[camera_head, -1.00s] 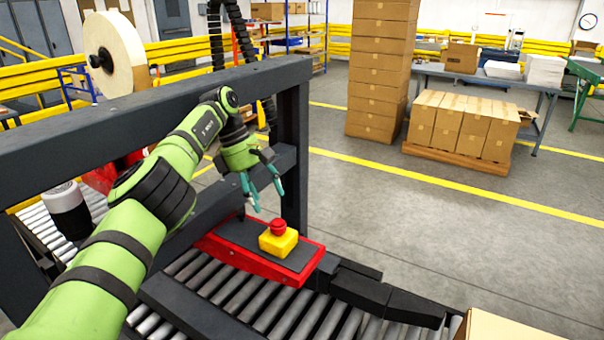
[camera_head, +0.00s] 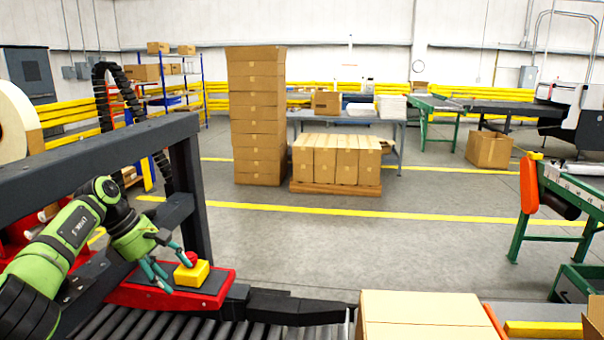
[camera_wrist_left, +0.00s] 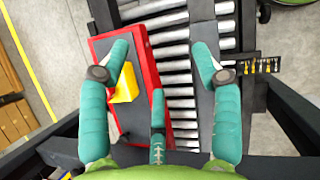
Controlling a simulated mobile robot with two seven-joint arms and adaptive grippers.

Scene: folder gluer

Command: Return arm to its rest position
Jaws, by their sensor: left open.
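My left arm, green with black bands, comes in from the left in the head view. Its gripper (camera_head: 172,268) has teal fingers spread apart and holds nothing. The gripper hangs at the left side of a yellow box with a red push button (camera_head: 190,273), which sits on a red and dark grey panel (camera_head: 218,292). In the left wrist view the open fingers (camera_wrist_left: 158,62) are above the panel and rollers, with the yellow box (camera_wrist_left: 125,84) partly behind the left finger. I cannot tell whether any finger touches the box. My right gripper is not in view.
A dark machine frame (camera_head: 185,165) stands close behind my left arm. Rollers (camera_head: 140,322) run below the panel. A cardboard box (camera_head: 425,312) is at the bottom front. Stacked cartons (camera_head: 257,120) and a carton pallet (camera_head: 335,188) stand farther back. The grey floor between is clear.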

